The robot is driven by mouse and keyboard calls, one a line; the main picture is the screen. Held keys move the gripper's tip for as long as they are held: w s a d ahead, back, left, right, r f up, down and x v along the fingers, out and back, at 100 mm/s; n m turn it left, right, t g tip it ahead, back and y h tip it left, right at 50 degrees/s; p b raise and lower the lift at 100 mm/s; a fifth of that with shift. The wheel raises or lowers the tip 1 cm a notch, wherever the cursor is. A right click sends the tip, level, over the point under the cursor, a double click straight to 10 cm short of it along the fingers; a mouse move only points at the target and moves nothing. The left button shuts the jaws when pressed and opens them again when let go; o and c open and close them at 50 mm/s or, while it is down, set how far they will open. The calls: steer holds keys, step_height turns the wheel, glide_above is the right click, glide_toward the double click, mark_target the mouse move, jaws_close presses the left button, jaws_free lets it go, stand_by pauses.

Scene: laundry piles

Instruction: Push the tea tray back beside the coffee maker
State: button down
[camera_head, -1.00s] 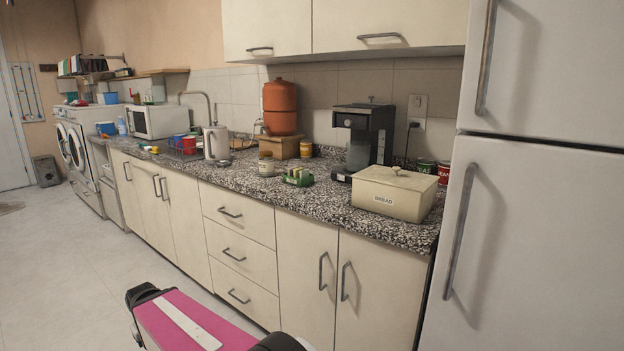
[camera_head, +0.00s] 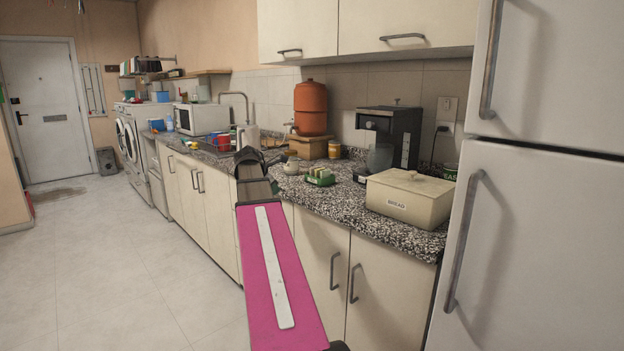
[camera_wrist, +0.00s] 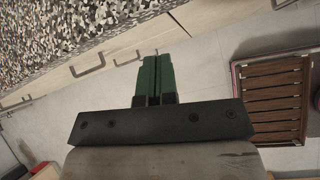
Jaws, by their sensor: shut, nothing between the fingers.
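A small green tray (camera_head: 320,176) with several small items in it, which looks like the tea tray, sits on the speckled counter. It is left of the black coffee maker (camera_head: 404,135) and nearer the counter's front edge, with a gap between them. In the wrist view, my gripper (camera_wrist: 154,58) has its green fingers closed together with nothing between them. It is over the floor beside the counter's front edge, apart from the tray. The tray and coffee maker do not show in the wrist view. In the head view, my pink arm hides part of the counter and the fingers are not clear.
A cream bread box (camera_head: 408,197) stands right of the tray, in front of the coffee maker. Jars (camera_head: 334,150) and an orange water dispenser (camera_head: 311,108) stand behind. The fridge (camera_head: 540,230) bounds the right. A slatted wooden object (camera_wrist: 272,100) lies at right in the wrist view.

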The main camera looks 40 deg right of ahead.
mark_target(316, 181)
steer(key=s+d+r+n+h, duration=0.1)
steer(key=s+d+r+n, duration=0.1)
steer(key=d+r, duration=0.5)
steer(key=shift+g, duration=0.3)
steer(key=x, duration=0.9)
steer(key=shift+w+d+r, duration=0.25)
steer(key=shift+d+r, duration=0.05)
steer(key=shift+r, duration=0.05)
steer(key=shift+w+d+r, duration=0.1)
steer(key=shift+d, duration=1.8)
steer(key=d, duration=1.1)
steer(key=w+d, duration=0.1)
steer(key=d, duration=0.5)
steer(key=shift+d, duration=0.75)
